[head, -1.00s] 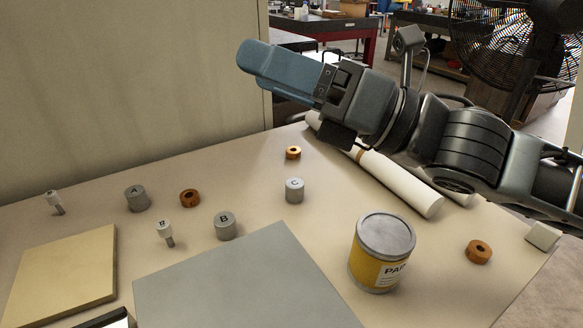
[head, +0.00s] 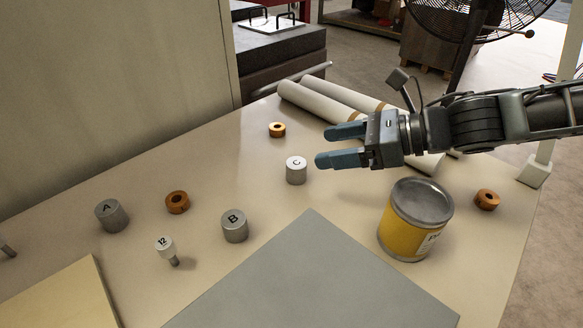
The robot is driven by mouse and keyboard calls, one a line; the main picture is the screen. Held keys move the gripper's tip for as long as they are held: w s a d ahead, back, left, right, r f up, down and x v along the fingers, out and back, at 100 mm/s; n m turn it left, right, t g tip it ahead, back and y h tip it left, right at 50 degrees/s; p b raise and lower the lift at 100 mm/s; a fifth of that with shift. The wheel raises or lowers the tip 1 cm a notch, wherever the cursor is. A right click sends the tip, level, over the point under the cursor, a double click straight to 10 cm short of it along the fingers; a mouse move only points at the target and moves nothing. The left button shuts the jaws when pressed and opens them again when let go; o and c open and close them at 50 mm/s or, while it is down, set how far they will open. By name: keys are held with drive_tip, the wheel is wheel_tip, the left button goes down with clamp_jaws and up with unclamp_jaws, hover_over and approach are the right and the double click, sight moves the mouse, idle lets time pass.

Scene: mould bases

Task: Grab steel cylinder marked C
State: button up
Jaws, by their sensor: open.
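The steel cylinder marked C (head: 296,171) stands upright on the beige table, its letter facing up. My gripper (head: 320,147) is open and empty just to the right of it, its two blue fingers pointing left. The fingertips are apart from the cylinder in the picture; their height above the table is hard to tell. Steel cylinder A (head: 112,216) stands at the left, and steel cylinder B (head: 234,226) stands nearer the front middle.
Copper-coloured rings lie on the table (head: 143,180), one behind C (head: 277,129), one near A (head: 177,202) and one at the right (head: 487,200). A yellow paint can (head: 409,225) stands below my arm. A grey plate (head: 310,280), a pin marked 12 (head: 166,249) and paper rolls (head: 318,109) surround.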

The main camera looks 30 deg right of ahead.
sight(296, 163)
wheel_tip(296, 163, down, 3)
drive_tip(key=shift+a+f, duration=0.1)
drive_tip(key=shift+w+a+f, duration=0.15)
drive_tip(key=shift+a+f, duration=0.05)
drive_tip(key=shift+f, duration=0.05)
drive_tip(key=shift+p+x, duration=0.65)
drive_tip(key=shift+x, duration=2.8)
clamp_jaws()
